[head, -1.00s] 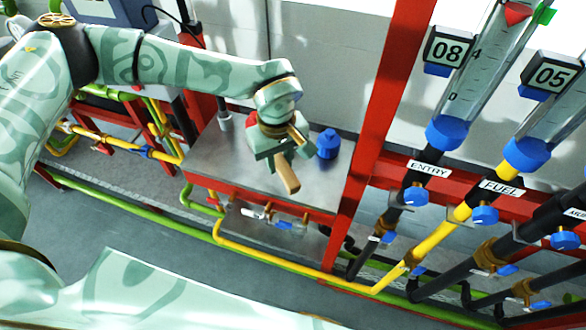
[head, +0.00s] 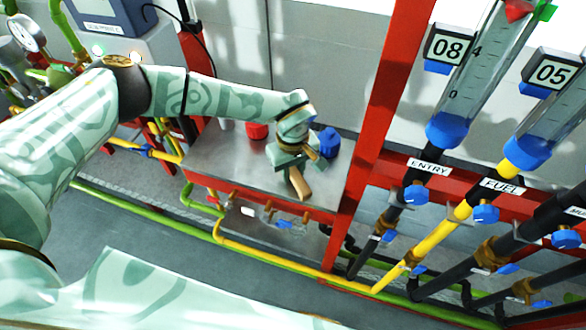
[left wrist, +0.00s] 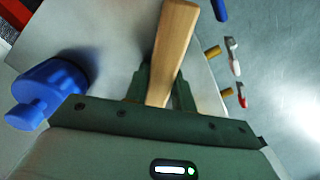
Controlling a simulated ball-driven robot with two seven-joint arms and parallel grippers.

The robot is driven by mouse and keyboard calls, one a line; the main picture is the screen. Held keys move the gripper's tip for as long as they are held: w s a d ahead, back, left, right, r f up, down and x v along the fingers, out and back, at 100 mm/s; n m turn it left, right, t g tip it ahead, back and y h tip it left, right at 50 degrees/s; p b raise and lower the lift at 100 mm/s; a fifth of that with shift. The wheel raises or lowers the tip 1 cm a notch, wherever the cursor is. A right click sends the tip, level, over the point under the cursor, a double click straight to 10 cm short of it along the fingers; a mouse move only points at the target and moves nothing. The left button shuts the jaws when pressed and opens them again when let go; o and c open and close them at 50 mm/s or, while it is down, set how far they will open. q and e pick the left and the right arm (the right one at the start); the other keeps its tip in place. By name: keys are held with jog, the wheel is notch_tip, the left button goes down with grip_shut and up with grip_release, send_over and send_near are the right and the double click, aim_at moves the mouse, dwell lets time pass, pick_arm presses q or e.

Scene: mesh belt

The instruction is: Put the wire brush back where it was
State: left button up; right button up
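The wire brush shows only by its pale wooden handle (head: 299,183); its bristles are hidden. My left gripper (head: 293,165) is over the metal tabletop (head: 225,158), with the handle sticking out toward the front edge. In the left wrist view the handle (left wrist: 173,50) runs between the two dark green fingers (left wrist: 160,88), which are closed in on it. I cannot tell whether the brush touches the tabletop. My right gripper is not in view.
A blue bottle-like object (head: 328,143) stands just right of the gripper, and a red one (head: 257,131) behind it to the left. A red post (head: 375,120) rises at the table's right side. The tabletop's left part is clear.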

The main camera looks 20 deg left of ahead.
aim_at(293, 170)
pick_arm(q)
jog(key=o, duration=0.4)
jog(key=shift+r, duration=0.25)
notch_tip(293, 170, up, 12)
jog(key=shift+f, duration=0.1)
dwell(0.4)
